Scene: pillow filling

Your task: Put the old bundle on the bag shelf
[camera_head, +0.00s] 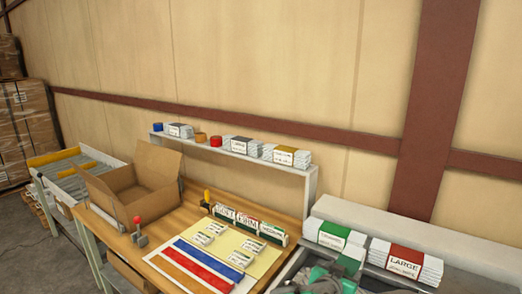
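A white bundle with a green band (352,259) shows at the bottom, right of centre, close against green and dark grey machinery. That machinery looks like my gripper (335,272), but it is cut by the lower edge and its fingers are not clear. I cannot tell whether it grips the bundle. On the grey ledge at the right, a green-banded stack of bags (335,236) lies left of a red-banded stack marked LARGE (406,262). A raised white shelf (240,156) at the back holds several banded bundles and coloured rolls. Which one is the bag shelf is not marked.
A wooden table (190,214) holds an open cardboard box (134,190), a red-handled tool (138,232), coloured strips (205,265) and several labelled packets (250,226). A conveyor (75,168) is at the left. Stacked cartons (22,130) stand beyond it.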

